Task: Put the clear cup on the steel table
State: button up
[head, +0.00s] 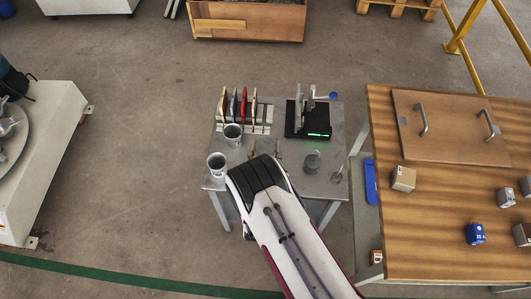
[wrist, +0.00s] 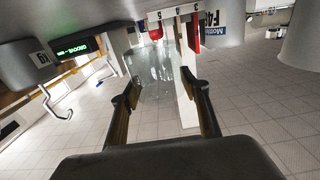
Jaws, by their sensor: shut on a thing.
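The clear cup (wrist: 155,78) shows as a see-through shape between my fingertips in the wrist view. My gripper (wrist: 165,93) is shut on it, one finger on each side. In the head view my gripper (head: 266,149) is over the front middle of the steel table (head: 312,188), pointing towards the rack. My arm hides most of the gripper there, and I cannot make the cup out clearly. I cannot tell whether the cup touches the tabletop.
Two grey metal mugs (head: 233,135) (head: 217,165) stand left of my gripper. A rack (head: 262,127) with several upright tiles is behind, and a black device (head: 308,118) with a green display is at back right. A dark round piece (head: 312,160) lies to the right.

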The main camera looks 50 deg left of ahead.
aim_at(266, 146)
jog(key=shift+f, duration=0.1)
jog(key=shift+f, duration=2)
jog(key=shift+f, duration=0.1)
jog(key=o, duration=1.1)
jog(key=shift+s, duration=0.1)
jog(key=v, duration=1.2)
jog(key=shift+r, duration=0.2)
